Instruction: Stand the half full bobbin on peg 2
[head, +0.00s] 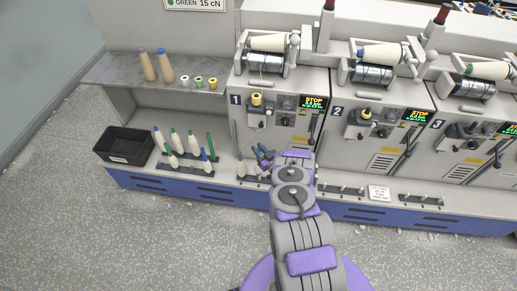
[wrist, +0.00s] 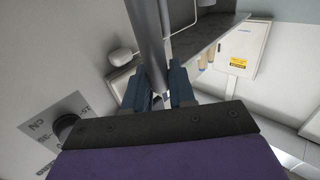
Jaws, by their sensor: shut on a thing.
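My gripper (head: 262,154) is low in front of machine 1, by the deck. In the wrist view my gripper (wrist: 158,88) has its jaws closed on a grey, rod-like thing (wrist: 148,35) that widens toward the top of the picture. I cannot tell whether it is a bobbin. Pale bobbin-like shapes (head: 241,167) stand just left of and below the jaws, partly hidden by my arm. The peg rail (head: 249,179) there is mostly covered, and its peg numbers are not readable. Several white, green and blue-tipped bobbins (head: 176,138) stand on the left rails.
A black bin (head: 124,145) stands at the deck's left end. A grey shelf (head: 120,72) holds two tan cones (head: 148,65) and small spools. Machine 2 (head: 375,135) and machine 3 are to the right, with peg rails (head: 341,190) in front. The floor in front is open.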

